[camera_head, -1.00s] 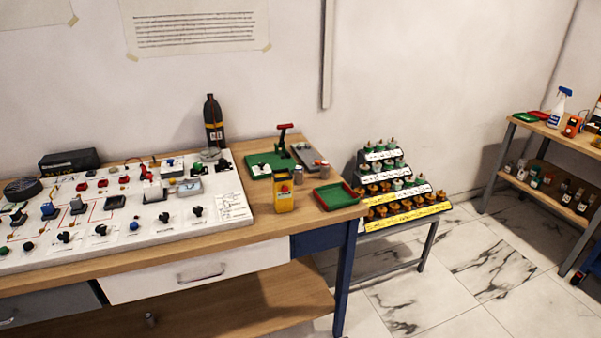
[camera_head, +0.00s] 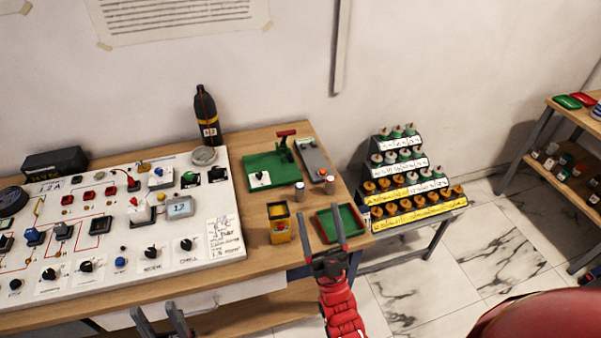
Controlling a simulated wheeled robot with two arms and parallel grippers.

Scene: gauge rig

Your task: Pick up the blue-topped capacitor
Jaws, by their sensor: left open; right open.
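Two small cylinders stand near the right end of the bench. The left one (camera_head: 300,192) is silvery with a top that looks bluish, probably the blue-topped capacitor. The right one (camera_head: 329,186) has a reddish top. My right gripper (camera_head: 323,222) is open and empty, its two fingers pointing away over the bench's front right edge. It is nearer than both cylinders, beside the green tray. My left gripper (camera_head: 156,313) is open and empty at the bottom of the view, in front of the bench, well left of the cylinders.
A white switch panel (camera_head: 228,244) fills the left. A stepped rack (camera_head: 436,212) stands right.

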